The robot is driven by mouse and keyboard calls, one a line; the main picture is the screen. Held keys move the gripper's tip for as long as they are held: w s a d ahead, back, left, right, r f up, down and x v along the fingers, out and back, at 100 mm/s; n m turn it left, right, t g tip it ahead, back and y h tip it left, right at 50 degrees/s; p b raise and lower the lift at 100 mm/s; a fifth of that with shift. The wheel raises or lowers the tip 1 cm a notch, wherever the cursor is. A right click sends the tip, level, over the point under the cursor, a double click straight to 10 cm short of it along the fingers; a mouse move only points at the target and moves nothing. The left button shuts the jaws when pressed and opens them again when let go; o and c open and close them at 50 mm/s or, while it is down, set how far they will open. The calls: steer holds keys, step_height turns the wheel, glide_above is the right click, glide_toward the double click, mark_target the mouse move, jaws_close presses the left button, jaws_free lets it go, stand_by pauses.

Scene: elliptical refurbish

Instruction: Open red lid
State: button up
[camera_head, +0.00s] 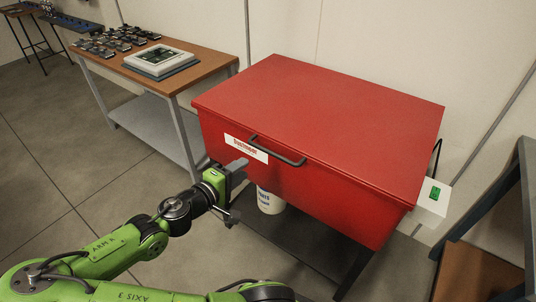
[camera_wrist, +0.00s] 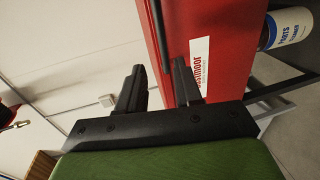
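A large red box has a flat red lid (camera_head: 330,105), which is closed. A dark bar handle (camera_head: 278,153) is on its front near the top edge, beside a white label (camera_head: 245,148). In the wrist view the handle (camera_wrist: 160,32) runs along the red front near the label (camera_wrist: 199,66). My gripper (camera_head: 236,190) is in front of the box, left of and below the handle. In the wrist view my gripper (camera_wrist: 160,68) is open, with a gap between its two dark fingers and nothing visibly held. The handle appears beyond the fingertips; contact cannot be told.
A white bottle (camera_head: 270,201) stands on the dark shelf (camera_head: 305,240) under the box. A wooden table (camera_head: 190,75) with a framed device and several small parts is at back left. A dark-framed stand (camera_head: 525,200) is at right. Open floor lies at left.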

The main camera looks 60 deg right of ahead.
mark_target(268, 151)
steer(key=b+x, duration=0.2)
steer(key=x, duration=1.1)
steer(key=shift+d+f, duration=0.2)
steer(key=shift+d, duration=0.05)
steer(key=shift+c, duration=0.5)
jaws_close()
